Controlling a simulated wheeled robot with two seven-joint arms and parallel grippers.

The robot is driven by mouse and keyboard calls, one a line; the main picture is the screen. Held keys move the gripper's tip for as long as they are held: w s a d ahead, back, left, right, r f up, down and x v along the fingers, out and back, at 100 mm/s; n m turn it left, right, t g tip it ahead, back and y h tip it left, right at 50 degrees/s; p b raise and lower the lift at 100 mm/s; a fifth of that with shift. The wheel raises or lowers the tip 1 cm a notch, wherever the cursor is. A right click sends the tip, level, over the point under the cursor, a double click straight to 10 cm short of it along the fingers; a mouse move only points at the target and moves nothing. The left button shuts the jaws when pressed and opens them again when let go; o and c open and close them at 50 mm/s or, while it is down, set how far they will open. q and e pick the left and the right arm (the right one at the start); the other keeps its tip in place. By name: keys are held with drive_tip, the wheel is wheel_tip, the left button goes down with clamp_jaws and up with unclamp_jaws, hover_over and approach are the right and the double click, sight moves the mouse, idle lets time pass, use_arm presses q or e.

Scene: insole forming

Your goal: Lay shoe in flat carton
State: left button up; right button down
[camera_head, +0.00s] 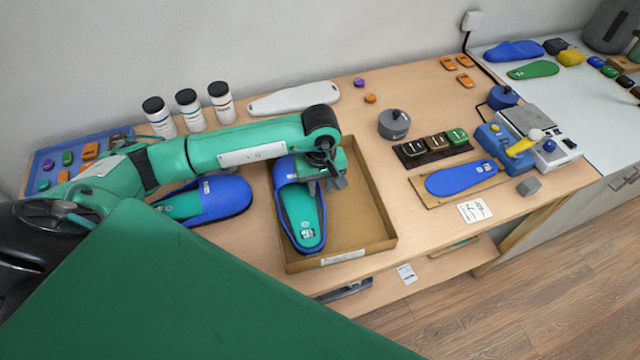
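A blue shoe (284,170) with a green insole is at the left side of the flat brown carton (372,250), its heel toward the front wall. I cannot tell whether it rests fully on the carton floor. My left gripper (333,183) is over the carton, at the right side of the shoe's strap end. Its dark fingers look spread apart, and the arm hides part of the shoe's far end. A second blue shoe (230,198) with a green insole lies on the table left of the carton, partly behind my arm. My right gripper is not in view.
A blue tray (45,165) is at far left. Right of the carton are a grey round weight (394,124) and a blue insole (461,179) on a board. The carton's right half is empty.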

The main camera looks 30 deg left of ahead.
use_arm(q)
drive_tip(key=shift+r, duration=0.5)
wheel_tip(320, 180, up, 11)
drive_tip(key=b, duration=0.2)
drive_tip(key=shift+r, duration=0.2)
drive_tip(key=shift+d+f, duration=0.1)
